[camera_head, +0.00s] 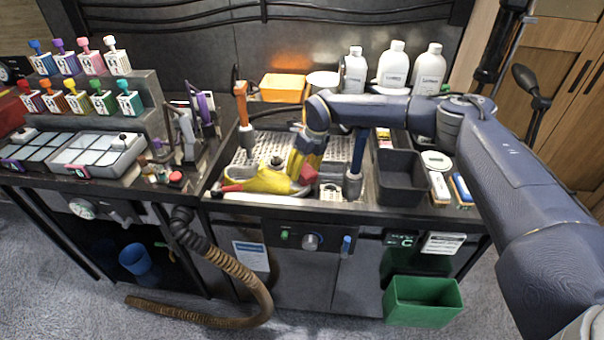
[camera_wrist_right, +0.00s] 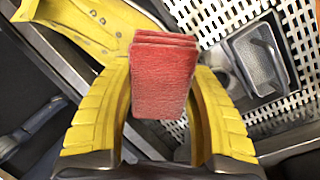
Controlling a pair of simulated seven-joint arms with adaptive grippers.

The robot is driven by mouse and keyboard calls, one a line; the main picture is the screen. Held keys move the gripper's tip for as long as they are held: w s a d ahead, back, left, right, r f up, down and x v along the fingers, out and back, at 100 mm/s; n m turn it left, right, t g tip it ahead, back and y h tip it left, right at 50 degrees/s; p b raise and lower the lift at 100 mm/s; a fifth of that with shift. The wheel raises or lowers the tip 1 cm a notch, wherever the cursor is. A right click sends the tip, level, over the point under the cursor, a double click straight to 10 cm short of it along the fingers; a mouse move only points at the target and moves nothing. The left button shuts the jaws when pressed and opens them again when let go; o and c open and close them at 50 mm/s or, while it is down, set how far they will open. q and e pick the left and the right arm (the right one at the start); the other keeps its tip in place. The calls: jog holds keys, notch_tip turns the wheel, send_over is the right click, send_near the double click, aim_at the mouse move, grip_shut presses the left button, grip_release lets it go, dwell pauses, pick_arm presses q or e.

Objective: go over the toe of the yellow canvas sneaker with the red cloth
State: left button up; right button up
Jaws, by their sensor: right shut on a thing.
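The yellow canvas sneaker (camera_head: 262,181) lies near the front edge of the perforated sink grate in the head view. Part of a yellow surface, which looks like the sneaker (camera_wrist_right: 85,28), shows at the upper left of the right wrist view. My right gripper (camera_head: 305,168) has yellow fingers and is shut on the folded red cloth (camera_wrist_right: 165,75). In the head view the red cloth (camera_head: 308,174) is at the right end of the sneaker; whether they touch I cannot tell. My left gripper is not in view.
An orange-topped post (camera_head: 242,108) and a blue post (camera_head: 355,165) flank the sink grate (camera_head: 260,148). A dark bin (camera_head: 401,178) stands to the right. White bottles (camera_head: 393,66) stand behind. Trays and colored bottles fill the left side.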

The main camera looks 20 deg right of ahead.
aim_at(302, 184)
jog(key=shift+w+d+f, duration=0.25)
jog(key=shift+w, duration=0.3)
jog(key=shift+w+d+f, duration=0.2)
jog(key=shift+w+d, duration=0.05)
jog(key=shift+w, duration=0.25)
jog(key=shift+s+a, duration=0.45)
jog(key=shift+s, duration=0.85)
jog(key=shift+s+a, duration=0.5)
jog(key=shift+s, duration=0.8)
jog(key=shift+s+a, duration=0.45)
jog(key=shift+s, duration=0.85)
jog(key=shift+r, duration=0.1)
jog(key=shift+w+v, duration=0.15)
jog(key=shift+v, duration=1.4)
jog(key=shift+w+v, duration=0.1)
jog(key=shift+v, duration=1.4)
jog(key=shift+r, duration=0.15)
jog(key=shift+v, duration=1.45)
